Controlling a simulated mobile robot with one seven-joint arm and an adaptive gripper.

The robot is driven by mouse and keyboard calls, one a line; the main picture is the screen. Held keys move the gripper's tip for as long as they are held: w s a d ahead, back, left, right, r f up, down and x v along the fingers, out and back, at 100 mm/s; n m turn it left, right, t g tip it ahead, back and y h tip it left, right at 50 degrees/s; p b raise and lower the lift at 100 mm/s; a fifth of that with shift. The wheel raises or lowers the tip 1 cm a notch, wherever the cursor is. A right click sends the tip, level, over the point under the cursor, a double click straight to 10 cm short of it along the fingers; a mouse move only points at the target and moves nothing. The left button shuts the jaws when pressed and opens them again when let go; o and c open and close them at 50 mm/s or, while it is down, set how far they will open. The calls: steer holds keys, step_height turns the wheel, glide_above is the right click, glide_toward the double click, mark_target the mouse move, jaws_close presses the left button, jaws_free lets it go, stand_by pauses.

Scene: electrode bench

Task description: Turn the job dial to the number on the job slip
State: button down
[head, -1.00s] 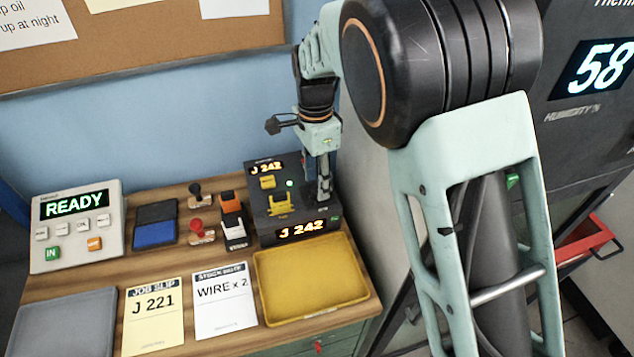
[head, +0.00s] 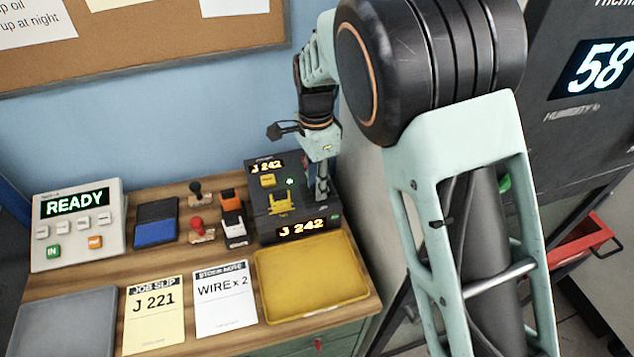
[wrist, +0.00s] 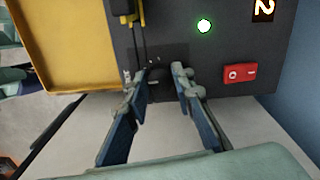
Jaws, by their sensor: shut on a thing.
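The job slip (head: 154,315) is a yellow sheet at the front of the bench, reading J 221. The dark machine box (head: 262,222) at the back right shows J 242 on its upper display (head: 266,167) and on its front display (head: 302,228). My gripper (head: 322,190) points down at the box's right side. In the wrist view, my gripper (wrist: 161,76) is shut on the black job dial (wrist: 157,84), a fingertip on each side. The dial is mostly hidden, and its markings cannot be read.
A yellow tray (head: 312,310) lies in front of the box, and a stock note (head: 224,300) lies beside the slip. A red switch (wrist: 240,73) sits near the fingers on the box. Stamps, a READY panel (head: 78,225) and a grey tray (head: 65,335) stand left.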

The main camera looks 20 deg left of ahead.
steer(key=n+b, duration=0.1)
steer(key=n, duration=0.4)
steer(key=shift+n, duration=0.4)
steer(key=n+b, duration=0.1)
steer(key=n, duration=1.1)
steer(key=shift+d+n+t+b, duration=0.1)
steer(key=shift+n+t+b, duration=0.2)
steer(key=n, duration=0.5)
steer(key=shift+n, duration=0.3)
steer(key=c, duration=1.7)
jaws_free()
steer(key=shift+o, duration=0.2)
